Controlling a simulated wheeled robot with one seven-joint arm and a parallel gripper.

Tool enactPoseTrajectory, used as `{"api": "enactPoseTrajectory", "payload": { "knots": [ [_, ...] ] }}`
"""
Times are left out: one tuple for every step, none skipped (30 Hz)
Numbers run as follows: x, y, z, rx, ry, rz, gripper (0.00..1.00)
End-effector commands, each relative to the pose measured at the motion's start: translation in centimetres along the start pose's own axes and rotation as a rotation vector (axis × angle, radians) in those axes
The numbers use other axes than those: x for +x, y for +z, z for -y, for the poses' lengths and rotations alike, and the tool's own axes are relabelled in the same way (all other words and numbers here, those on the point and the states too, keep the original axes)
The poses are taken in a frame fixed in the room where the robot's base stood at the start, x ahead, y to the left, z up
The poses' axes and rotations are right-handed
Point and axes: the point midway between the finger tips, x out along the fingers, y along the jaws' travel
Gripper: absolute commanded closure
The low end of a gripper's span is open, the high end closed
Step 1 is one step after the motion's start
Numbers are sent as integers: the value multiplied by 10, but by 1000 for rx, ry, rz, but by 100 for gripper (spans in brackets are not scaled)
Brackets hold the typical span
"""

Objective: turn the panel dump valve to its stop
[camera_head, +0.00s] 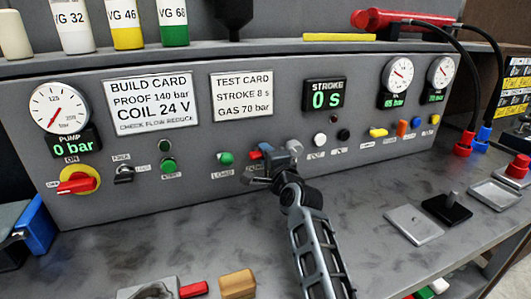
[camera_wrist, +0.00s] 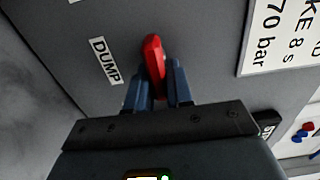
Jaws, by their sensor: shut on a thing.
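The dump valve has a red lever handle (camera_wrist: 153,60), which shows in the wrist view beside the white DUMP label (camera_wrist: 104,61). My gripper (camera_wrist: 158,86) has blue fingers, one on each side of the handle, and is shut on it. The handle's tip sticks out past the fingers, pointing up and slightly left in the picture. In the head view my gripper (camera_head: 264,155) is at the lower middle of the grey panel, where a bit of the red handle (camera_head: 254,155) shows. My fingers hide most of the valve there, and its stop cannot be made out.
A green knob (camera_head: 226,158) is just left of the valve, and a white button (camera_head: 320,139) is to the right. The pump gauge (camera_head: 59,107) and a red-yellow switch (camera_head: 77,181) are at the left. Metal plates (camera_head: 413,224) lie on the bench at right.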

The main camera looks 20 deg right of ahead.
Motion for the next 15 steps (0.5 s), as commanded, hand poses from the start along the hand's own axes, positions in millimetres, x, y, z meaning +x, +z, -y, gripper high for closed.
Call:
{"api": "enactPoseTrajectory", "payload": {
  "knots": [
    [0,-1,-1,5,2,-2,100],
    [0,-1,-1,7,2,-2,100],
    [0,-1,-1,8,2,-2,100],
    [0,-1,-1,9,2,-2,100],
    [0,-1,-2,9,2,-2,100],
    [0,-1,-2,9,2,-2,100],
    [0,-1,-2,9,2,-2,100],
    [0,-1,-2,9,2,-2,100],
    [0,-1,-2,9,2,-2,100],
    [0,-1,-2,9,2,-2,100],
    [0,-1,-2,9,2,-1,100],
    [0,-1,-2,9,2,-2,100],
    [0,-1,-2,9,2,-1,76],
    [0,-1,-2,9,2,-1,73],
    [0,-1,-2,8,2,-1,70]
  ]
}}
